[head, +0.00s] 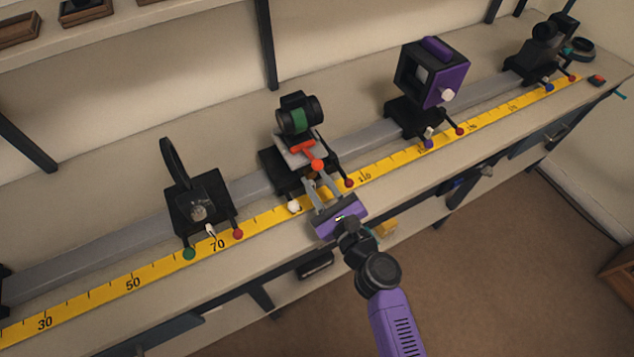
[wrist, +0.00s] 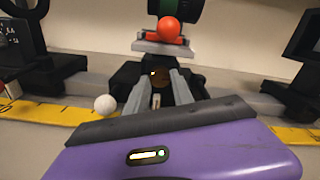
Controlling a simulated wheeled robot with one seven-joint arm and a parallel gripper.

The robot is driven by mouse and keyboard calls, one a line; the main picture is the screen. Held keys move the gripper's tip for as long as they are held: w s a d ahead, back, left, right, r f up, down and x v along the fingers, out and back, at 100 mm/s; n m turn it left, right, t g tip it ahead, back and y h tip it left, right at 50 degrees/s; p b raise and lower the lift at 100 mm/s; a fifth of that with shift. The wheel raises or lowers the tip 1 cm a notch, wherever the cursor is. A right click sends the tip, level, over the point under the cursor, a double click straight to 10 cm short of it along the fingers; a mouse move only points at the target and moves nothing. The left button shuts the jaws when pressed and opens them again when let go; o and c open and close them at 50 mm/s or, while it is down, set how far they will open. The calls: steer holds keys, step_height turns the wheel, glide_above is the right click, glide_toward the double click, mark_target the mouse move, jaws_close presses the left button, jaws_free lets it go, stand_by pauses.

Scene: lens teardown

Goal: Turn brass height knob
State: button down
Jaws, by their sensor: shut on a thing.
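The brass height knob (wrist: 160,74) is a small brownish disc on the front of the middle carriage, below a grey plate (wrist: 162,47). In the wrist view it sits between the two fingertips of my gripper (wrist: 158,86). My gripper (head: 317,181) is shut on the knob, reaching in from the front of the bench. In the head view the fingers mostly hide the knob. Above it are an orange ball (head: 317,165) and a dark cylinder with a green band (head: 299,115). The knob's turn angle cannot be told.
The grey rail (head: 90,259) runs along the bench behind a yellow scale (head: 133,284). A carriage with a ring (head: 173,160) stands left, a purple-sided box (head: 447,88) right. A white ball (wrist: 105,104) and a red ball (head: 349,183) flank my fingers closely.

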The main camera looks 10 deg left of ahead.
steer(key=n+b, duration=0.3)
steer(key=n, duration=0.2)
steer(key=shift+n, duration=0.4)
stand_by(0.4)
steer(key=c, duration=1.1)
jaws_free()
steer(key=b+v, duration=0.1)
steer(key=v, duration=0.5)
steer(key=shift+s+d+f, duration=0.1)
steer(key=shift+d, duration=0.05)
steer(key=shift+v, duration=0.8)
steer(key=shift+n, duration=0.3)
